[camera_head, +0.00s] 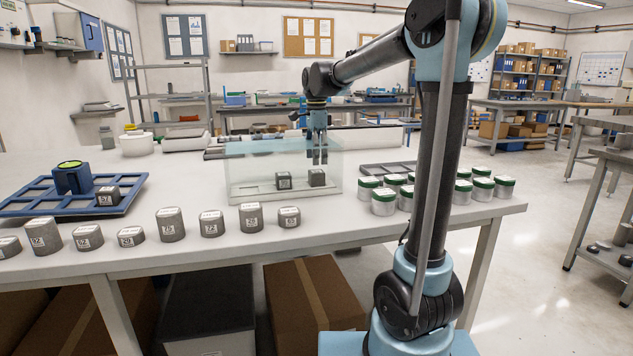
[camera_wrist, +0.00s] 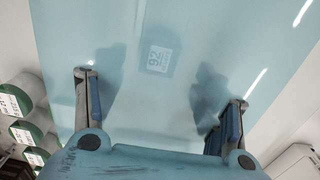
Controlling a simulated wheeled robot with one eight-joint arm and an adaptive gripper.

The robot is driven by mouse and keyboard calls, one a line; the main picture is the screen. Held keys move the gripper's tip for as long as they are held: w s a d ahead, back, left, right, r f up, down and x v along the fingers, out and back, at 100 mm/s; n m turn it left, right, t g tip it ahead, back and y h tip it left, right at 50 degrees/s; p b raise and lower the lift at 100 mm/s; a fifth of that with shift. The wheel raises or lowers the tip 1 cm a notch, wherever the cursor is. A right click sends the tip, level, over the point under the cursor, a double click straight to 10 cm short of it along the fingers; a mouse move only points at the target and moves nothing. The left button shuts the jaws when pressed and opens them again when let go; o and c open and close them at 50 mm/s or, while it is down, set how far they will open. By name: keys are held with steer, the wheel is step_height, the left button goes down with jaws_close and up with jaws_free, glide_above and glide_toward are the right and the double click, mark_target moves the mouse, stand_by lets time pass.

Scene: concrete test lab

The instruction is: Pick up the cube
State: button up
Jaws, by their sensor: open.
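In the wrist view my gripper (camera_wrist: 160,90) is open and empty. One labelled cube (camera_wrist: 160,58) shows through the pale blue surface, ahead of the gap between the fingers. I cannot tell which of the two it is. Another grey cube (camera_head: 107,196) sits on a blue tray (camera_head: 30,205) at the left.
Several grey cylindrical weights (camera_head: 171,224) line the table's front edge. Several green-lidded jars (camera_head: 383,202) stand right of the tank, near a dark tray (camera_head: 385,169). A blue block with a green top (camera_head: 72,177) stands on the blue tray.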

steer(key=shift+f, duration=2.7)
steer(key=c, duration=1.3)
